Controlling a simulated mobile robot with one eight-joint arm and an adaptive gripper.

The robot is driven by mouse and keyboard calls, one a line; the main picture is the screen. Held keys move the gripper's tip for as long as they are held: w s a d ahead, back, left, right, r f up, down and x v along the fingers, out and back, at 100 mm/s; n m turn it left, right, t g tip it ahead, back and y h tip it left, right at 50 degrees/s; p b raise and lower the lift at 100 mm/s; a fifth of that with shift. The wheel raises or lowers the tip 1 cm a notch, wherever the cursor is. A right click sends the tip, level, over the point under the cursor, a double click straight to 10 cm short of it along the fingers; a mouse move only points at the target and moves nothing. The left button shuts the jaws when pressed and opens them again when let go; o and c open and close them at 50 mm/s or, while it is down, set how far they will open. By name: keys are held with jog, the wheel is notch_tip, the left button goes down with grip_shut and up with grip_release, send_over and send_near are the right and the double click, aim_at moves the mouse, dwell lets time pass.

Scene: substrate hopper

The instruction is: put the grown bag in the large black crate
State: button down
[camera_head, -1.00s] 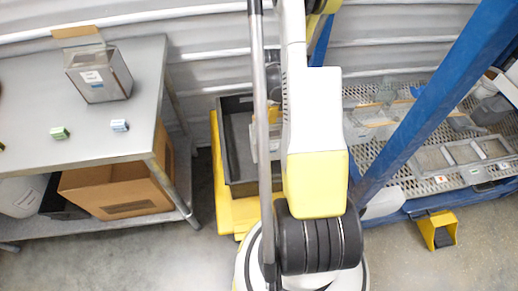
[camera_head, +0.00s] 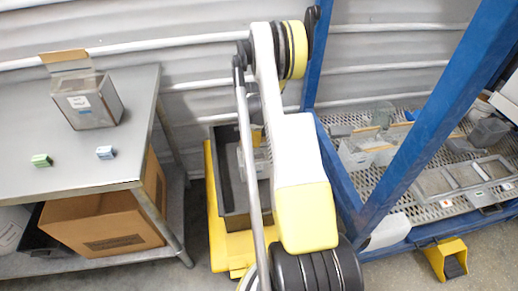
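The large black crate (camera_head: 230,208) sits on a yellow cart behind my arm, with its right part hidden by the arm. A clear bag-like container with a white label (camera_head: 243,160) shows partly inside it. A similar clear bag with a tan top and white label (camera_head: 92,112) stands upright on the grey table at left. More clear bag-like items (camera_head: 365,150) rest on the perforated rack shelf at right. I cannot tell which of these is the grown bag. My gripper cannot be made out; my white and yellow arm fills the middle of the view.
A blue rack post (camera_head: 430,120) stands right of my arm. A yellow pedal (camera_head: 447,258) is on the floor.

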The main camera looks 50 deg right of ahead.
aim_at(255, 157)
jog(key=shift+w+d+f, duration=0.2)
jog(key=shift+w+f, duration=0.05)
jog(key=shift+w, duration=0.1)
jog(key=shift+f+b, duration=1.2)
jog(key=shift+f, duration=0.8)
jog(key=shift+r, duration=0.1)
jog(key=c, duration=1.7)
grip_release()
